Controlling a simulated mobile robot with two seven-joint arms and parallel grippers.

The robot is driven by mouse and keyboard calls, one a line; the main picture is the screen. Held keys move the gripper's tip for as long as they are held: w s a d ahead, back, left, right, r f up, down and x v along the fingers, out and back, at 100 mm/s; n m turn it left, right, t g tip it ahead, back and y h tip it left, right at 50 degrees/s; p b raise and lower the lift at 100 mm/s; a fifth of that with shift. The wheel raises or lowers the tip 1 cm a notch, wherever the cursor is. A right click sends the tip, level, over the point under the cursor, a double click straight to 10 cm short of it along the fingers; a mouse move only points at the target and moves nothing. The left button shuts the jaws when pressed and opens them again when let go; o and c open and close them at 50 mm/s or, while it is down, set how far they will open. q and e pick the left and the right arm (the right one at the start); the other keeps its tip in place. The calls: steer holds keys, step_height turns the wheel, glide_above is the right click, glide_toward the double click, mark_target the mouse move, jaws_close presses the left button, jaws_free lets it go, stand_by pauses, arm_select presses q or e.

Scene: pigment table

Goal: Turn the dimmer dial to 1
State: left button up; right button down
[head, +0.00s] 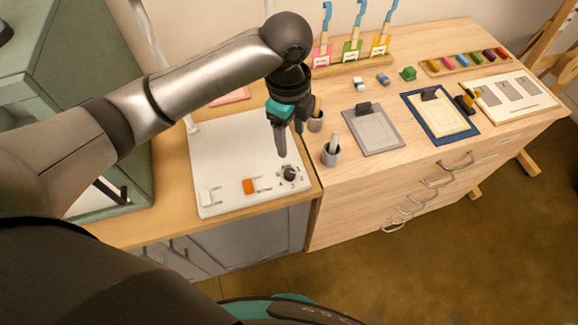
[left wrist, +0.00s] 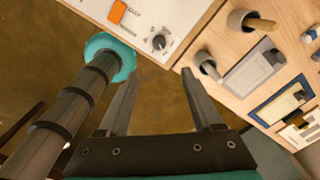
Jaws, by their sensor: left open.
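The dimmer dial (head: 289,174) is a dark round knob with marks around it, at the front right of a white panel (head: 235,150). In the left wrist view the dial (left wrist: 159,42) shows beyond my fingertips, and its marks are too small to read. My left gripper (head: 281,150) points down just above and behind the dial in the head view. Its two fingers (left wrist: 160,85) are apart with nothing between them. I see no contact with the dial. My right gripper does not show in either view.
An orange switch (head: 250,186) and a white switch (head: 207,197) sit left of the dial. A grey cup (head: 331,157) with a tool stands to the right on the wooden table, near a grey clipboard (head: 373,134) and a blue-framed board (head: 411,104).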

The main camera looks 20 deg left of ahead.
arm_select(q)
steer(key=b, duration=0.2)
glide_toward(289, 172)
step_height(289, 172, down, 9)
steer(key=shift+w+d+r, duration=0.1)
steer(key=shift+w+d, duration=0.05)
steer(key=shift+c, duration=0.3)
jaws_close()
stand_by(0.4)
